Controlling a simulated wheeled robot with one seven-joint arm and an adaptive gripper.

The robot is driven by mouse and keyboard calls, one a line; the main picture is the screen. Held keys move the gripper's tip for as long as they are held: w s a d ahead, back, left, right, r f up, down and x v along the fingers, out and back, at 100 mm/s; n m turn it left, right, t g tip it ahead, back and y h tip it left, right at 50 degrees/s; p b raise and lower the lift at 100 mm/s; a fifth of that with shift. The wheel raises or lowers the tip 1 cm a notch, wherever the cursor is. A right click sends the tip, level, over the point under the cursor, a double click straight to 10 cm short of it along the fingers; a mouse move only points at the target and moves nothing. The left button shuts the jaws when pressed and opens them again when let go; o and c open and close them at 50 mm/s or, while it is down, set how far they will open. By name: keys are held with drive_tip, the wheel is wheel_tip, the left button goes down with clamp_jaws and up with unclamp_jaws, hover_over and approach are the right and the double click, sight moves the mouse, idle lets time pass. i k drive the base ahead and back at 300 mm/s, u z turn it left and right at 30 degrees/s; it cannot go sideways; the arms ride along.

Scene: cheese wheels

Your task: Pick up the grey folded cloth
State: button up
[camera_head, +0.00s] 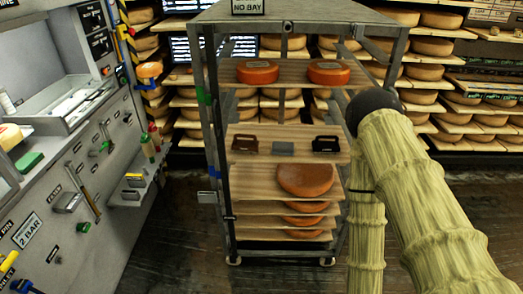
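My arm, in a pale yellow sleeve with a dark joint, rises at the right in front of the rack's right side. My gripper does not show in this view.
The grey rack (218,135) has an upper shelf with two orange cheese wheels (257,72) and a larger wheel (305,179) lower down. A grey machine panel (70,150) stands at the left. Cheese shelves line the back. Dark floor (180,240) is clear between panel and rack.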

sight(279, 148)
drive_tip(key=u, duration=1.4)
drive_tip(key=i, duration=0.7)
drive_tip(key=z, duration=0.25)
